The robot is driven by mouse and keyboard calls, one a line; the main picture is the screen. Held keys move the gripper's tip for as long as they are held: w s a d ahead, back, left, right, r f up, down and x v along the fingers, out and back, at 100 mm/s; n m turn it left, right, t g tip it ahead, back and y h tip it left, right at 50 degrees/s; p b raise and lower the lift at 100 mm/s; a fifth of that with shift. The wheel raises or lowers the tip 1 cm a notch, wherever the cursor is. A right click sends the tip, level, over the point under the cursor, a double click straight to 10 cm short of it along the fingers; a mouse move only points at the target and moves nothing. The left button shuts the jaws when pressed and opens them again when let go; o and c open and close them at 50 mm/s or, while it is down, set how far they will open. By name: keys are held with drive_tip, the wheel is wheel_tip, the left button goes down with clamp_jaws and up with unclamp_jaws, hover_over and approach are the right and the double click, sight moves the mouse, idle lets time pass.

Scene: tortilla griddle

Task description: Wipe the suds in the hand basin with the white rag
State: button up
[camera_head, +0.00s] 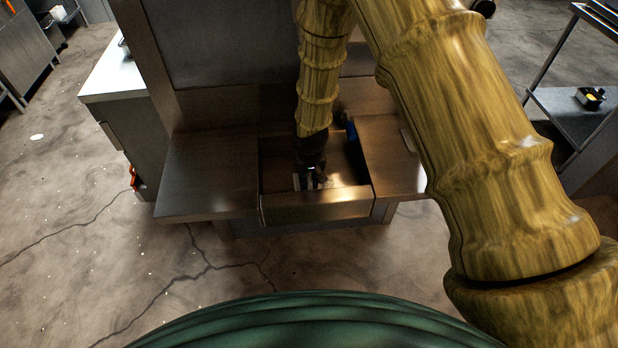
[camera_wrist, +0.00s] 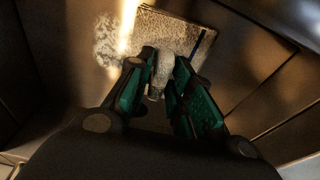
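The hand basin (camera_head: 315,208) is a metal sink set between two flat metal side shelves. My gripper (camera_head: 313,182) is down inside it, pointing at the basin floor. In the wrist view, the white rag (camera_wrist: 180,27) lies spread at the basin bottom, and a raised fold of it stands between the two green fingers of my gripper (camera_wrist: 163,68). The fingers look closed on this fold. A foamy white patch of suds (camera_wrist: 108,40) shows on the basin floor just left of the rag. In the head view my arm and gripper hide much of the rag.
Metal shelves flank the basin on the left (camera_head: 207,178) and right (camera_head: 395,160). The basin walls rise close around my gripper. A blue item (camera_head: 351,132) sits at the basin's right back corner. A white-topped cabinet (camera_head: 112,78) stands to the left.

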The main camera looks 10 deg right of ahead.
drive_tip(key=shift+r, duration=0.35)
idle(0.5)
clamp_jaws()
idle(0.4)
drive_tip(key=shift+d+f+p, duration=0.15)
drive_tip(key=shift+d+p, duration=0.2)
drive_tip(key=shift+d, duration=1.9)
drive_tip(key=shift+o, duration=0.2)
unclamp_jaws()
drive_tip(key=shift+d+f, duration=0.1)
drive_tip(key=shift+d, duration=0.1)
drive_tip(key=shift+f, duration=0.15)
